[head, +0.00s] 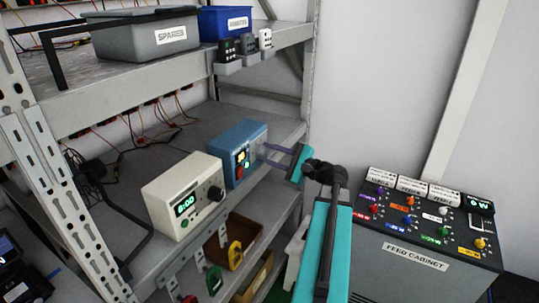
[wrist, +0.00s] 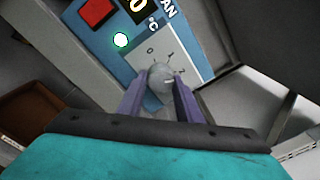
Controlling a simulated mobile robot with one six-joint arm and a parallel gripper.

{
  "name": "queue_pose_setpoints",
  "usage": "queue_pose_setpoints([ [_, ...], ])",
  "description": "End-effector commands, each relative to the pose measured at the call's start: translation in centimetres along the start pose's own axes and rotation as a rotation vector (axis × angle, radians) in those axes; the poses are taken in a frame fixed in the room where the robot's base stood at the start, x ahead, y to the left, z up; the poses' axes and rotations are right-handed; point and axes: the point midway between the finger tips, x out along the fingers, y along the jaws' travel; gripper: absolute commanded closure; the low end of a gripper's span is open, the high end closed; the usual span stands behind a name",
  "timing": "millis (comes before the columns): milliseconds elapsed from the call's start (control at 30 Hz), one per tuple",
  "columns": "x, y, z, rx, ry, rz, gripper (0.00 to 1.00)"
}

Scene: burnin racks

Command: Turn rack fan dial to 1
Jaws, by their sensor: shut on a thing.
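The blue rack box (head: 236,139) stands on the middle shelf, with a red button and a small display on its front. In the wrist view its face (wrist: 190,25) shows part of the word FAN, a lit green lamp (wrist: 121,40) and scale marks 0, 1 and 2. The grey fan dial (wrist: 160,80) sits just below these marks. My gripper (wrist: 161,92) is shut on the dial, one purple finger on each side. A pale mark shows on the knob, but I cannot tell for certain which number it points to. In the head view my gripper (head: 264,148) reaches the box from the right.
A cream unit (head: 180,195) reading 8:00 with a black knob stands left of the blue box. Padlocks (head: 234,256) hang below the shelf edge. A feed cabinet (head: 415,262) with coloured knobs stands at right. Bins (head: 150,40) sit on the upper shelf.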

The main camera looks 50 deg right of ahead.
Motion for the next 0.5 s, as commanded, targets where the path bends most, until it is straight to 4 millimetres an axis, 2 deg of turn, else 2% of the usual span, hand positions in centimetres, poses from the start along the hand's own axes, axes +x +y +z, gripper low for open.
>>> queue_pose_setpoints([
  [500, 0.05, 0.33, -0.32, -0.154, -0.008, -0.007, 0.91],
])
